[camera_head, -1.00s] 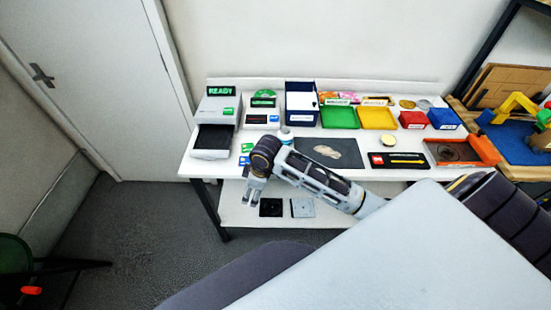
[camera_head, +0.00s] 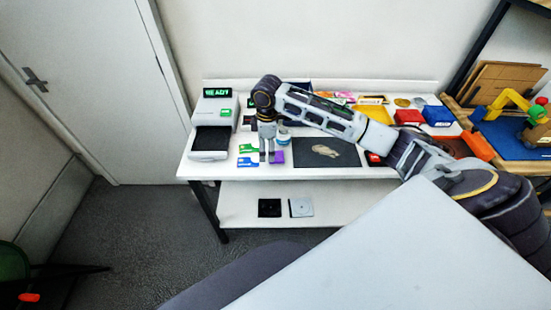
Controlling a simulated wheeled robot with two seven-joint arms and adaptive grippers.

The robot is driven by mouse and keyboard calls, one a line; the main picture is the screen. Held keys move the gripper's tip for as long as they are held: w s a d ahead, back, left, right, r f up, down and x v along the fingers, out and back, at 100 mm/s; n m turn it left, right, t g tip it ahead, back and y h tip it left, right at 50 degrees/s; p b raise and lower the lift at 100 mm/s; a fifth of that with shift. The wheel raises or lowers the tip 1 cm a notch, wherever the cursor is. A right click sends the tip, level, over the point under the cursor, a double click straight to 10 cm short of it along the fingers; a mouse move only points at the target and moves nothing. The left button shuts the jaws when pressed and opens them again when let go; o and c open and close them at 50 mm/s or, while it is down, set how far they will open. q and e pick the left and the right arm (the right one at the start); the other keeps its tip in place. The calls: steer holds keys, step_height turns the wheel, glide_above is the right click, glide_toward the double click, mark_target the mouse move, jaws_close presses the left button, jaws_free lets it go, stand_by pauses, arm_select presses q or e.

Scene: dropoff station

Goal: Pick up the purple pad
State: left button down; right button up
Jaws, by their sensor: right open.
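The purple pad (camera_head: 279,157) lies on the white table, just left of the dark mat. My right gripper (camera_head: 267,157) points down at the pad's left side, its fingers apart and nothing seen between them. One finger overlaps the pad's left edge in the picture; I cannot tell whether they touch. My left gripper is not in view.
Blue and green cards (camera_head: 248,162) lie left of the gripper. A READY machine (camera_head: 212,120) stands at the table's left end. A dark mat (camera_head: 312,153) lies right of the pad, and a round white container (camera_head: 283,138) stands behind it. My right arm covers several trays.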

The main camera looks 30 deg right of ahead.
steer(key=w+d+r, duration=0.1)
steer(key=d+r, duration=0.4)
steer(key=shift+w+g, duration=0.2)
steer(key=shift+g, duration=0.1)
steer(key=shift+f, duration=0.15)
glide_above(276, 156)
steer(key=shift+w+d+f+p, duration=0.1)
steer(key=shift+f+p, duration=0.05)
steer(key=shift+f, duration=1.95)
steer(key=shift+d+f+p, duration=0.1)
steer(key=shift+f+p, duration=0.05)
steer(key=shift+f, duration=1.95)
steer(key=shift+f, duration=0.1)
steer(key=shift+a+f+p, duration=0.1)
steer(key=shift+f+p, duration=0.35)
steer(key=shift+f, duration=2.05)
steer(key=c, duration=1.1)
